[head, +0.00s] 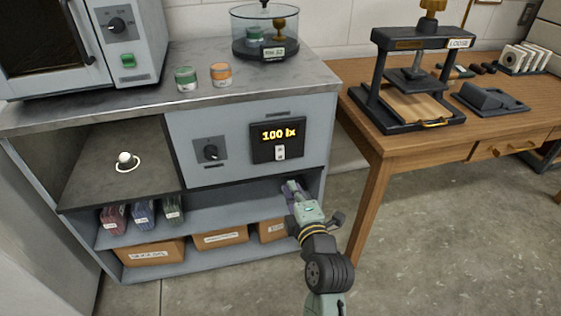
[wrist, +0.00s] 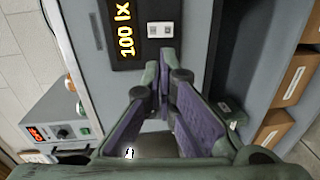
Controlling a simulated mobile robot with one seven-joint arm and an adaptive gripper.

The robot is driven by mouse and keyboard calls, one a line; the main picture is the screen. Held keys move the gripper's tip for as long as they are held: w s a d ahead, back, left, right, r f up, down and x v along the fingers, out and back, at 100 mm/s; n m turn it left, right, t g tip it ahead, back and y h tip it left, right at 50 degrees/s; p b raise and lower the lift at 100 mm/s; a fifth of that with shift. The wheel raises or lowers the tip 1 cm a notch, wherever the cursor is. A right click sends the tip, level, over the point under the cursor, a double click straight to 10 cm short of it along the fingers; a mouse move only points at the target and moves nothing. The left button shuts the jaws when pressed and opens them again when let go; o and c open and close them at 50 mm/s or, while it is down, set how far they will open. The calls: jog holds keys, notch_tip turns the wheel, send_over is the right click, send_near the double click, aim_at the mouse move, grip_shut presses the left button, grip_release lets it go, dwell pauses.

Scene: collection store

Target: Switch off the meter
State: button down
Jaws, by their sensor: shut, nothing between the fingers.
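The meter (head: 262,145) is a black panel on the grey cabinet front, its display lit in yellow with "100 lx". A small white switch (head: 280,153) sits below the digits. In the wrist view the meter (wrist: 143,55) appears turned sideways at the top, with the white switch (wrist: 160,30) beside the digits. My gripper (head: 287,184) is below the switch, near the lower right of the cabinet front. In the wrist view my gripper (wrist: 161,70) is shut and empty, its tips just short of the switch in the picture. I cannot tell whether they touch the panel.
A dark knob (head: 211,151) is left of the meter. Jars (head: 221,75) and a glass dome (head: 264,30) stand on the cabinet top. A wooden table (head: 470,130) with a press stands right. Boxes (head: 220,237) fill the lower shelf. Floor at the right is clear.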

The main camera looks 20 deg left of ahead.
jog(key=shift+d+f+n, duration=0.3)
jog(key=shift+d+f, duration=0.1)
jog(key=shift+f, duration=0.2)
jog(key=p, duration=0.4)
send_near(280, 159)
jog(key=x, duration=0.7)
jog(key=shift+s+r, duration=0.1)
jog(key=shift+r, duration=0.2)
jog(key=shift+f, duration=0.1)
